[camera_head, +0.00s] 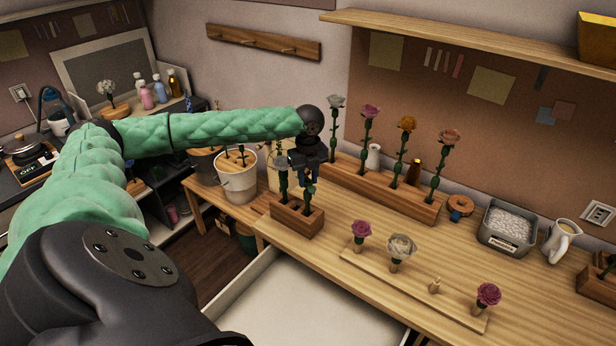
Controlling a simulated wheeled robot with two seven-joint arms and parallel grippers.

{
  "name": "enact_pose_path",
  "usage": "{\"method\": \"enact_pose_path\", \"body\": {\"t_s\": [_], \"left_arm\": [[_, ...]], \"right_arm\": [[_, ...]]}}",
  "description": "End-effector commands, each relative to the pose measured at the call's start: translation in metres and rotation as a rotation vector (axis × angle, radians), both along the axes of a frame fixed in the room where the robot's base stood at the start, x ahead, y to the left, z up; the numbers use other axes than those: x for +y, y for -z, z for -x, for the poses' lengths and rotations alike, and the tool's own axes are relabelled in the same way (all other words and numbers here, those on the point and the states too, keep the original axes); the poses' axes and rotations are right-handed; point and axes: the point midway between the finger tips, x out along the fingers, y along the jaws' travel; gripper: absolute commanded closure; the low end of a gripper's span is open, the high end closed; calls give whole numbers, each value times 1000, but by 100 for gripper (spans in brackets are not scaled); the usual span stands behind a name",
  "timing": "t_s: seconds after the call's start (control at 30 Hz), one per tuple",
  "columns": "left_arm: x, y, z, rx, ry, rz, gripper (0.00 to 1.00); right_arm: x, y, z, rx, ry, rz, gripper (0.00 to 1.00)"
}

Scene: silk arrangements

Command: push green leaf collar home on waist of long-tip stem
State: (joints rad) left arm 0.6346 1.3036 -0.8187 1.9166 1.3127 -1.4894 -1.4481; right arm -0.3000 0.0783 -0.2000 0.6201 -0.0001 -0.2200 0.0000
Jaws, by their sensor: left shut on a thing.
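My left gripper (307,172) points down over a small wooden block (297,217) at the near left of the table. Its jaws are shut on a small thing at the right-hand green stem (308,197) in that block. The thing is mostly hidden by the fingers; it appears to be the green leaf collar. Whether it sits on the waist cannot be told. A second green stem (283,188) with a pale flower top stands upright in the same block, just left of the gripper. Which stem has the long tip cannot be told. My right gripper is not in view.
A long wooden rack (375,190) of upright flower stems stands behind the block. A low board (410,289) with flower heads on pegs lies in front. A metal tin (507,228) and a white jug (562,240) are at right. A bucket (238,178) is at left.

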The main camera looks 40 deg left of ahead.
Motion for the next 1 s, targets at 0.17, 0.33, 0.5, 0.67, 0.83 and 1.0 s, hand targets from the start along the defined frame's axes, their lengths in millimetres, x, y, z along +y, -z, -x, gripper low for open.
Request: {"method": "enact_pose_path", "body": {"t_s": [0.17, 0.33, 0.5, 0.67, 0.83, 1.0], "left_arm": [[0, 3, 0, 0, 0, 0, 100], [0, 6, 0, 1, 0, 0, 100], [0, 8, 0, 1, 0, 0, 100], [0, 11, 0, 1, 0, 0, 100], [0, 13, 0, 1, 0, 0, 100], [0, 16, 0, 1, 0, 0, 100]], "right_arm": [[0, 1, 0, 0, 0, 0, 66], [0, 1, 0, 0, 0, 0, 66], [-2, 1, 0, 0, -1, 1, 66], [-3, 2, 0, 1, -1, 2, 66], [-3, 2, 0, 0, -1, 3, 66], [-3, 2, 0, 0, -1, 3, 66]]}}
